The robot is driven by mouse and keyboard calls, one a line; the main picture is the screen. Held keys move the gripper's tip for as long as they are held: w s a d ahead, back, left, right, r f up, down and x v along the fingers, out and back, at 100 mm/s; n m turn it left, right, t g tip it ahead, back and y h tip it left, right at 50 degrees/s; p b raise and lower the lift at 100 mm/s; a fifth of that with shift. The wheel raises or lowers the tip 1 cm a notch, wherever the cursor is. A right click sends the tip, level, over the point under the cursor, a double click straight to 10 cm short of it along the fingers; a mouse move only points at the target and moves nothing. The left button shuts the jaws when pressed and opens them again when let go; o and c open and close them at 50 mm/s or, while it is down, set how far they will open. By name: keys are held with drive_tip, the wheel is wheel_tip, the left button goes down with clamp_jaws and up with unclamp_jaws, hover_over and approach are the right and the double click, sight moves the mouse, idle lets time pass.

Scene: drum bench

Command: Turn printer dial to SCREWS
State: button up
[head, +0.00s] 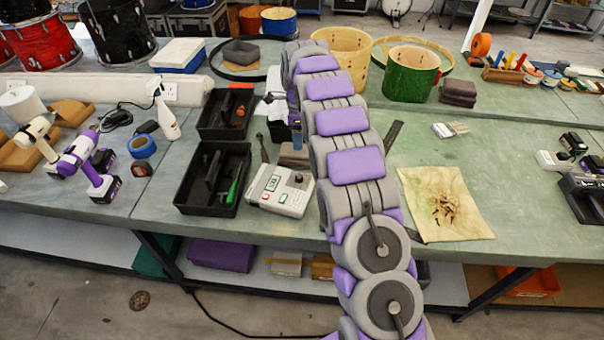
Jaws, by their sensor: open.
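The white printer (270,204) sits on the green bench, just left of my arm. It has a small green display, small coloured buttons and a dark round spot near its upper right that may be the dial. The dial's marks and the word SCREWS are too small to read, so I cannot tell its setting. My arm rises from the lower right, passes close along the printer's right side and bends at the top. Its far end goes behind its own links, and I cannot make out my gripper. Nothing visible touches the printer.
Black trays (213,178) with a green-handled tool stand left of the printer. A stained cloth (446,203) lies to the right. A spray bottle (165,112), blue tape (142,146) and purple drill (88,165) are farther left. A green drum (410,75) stands behind.

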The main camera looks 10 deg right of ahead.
sight(299, 175)
wheel_tip(299, 175, down, 18)
drive_tip(key=shift+w+r+b, duration=0.1)
drive_tip(key=shift+r+b, duration=0.1)
drive_tip(key=shift+b, duration=1)
drive_tip(key=c, duration=1)
drive_tip(key=shift+c, duration=0.2)
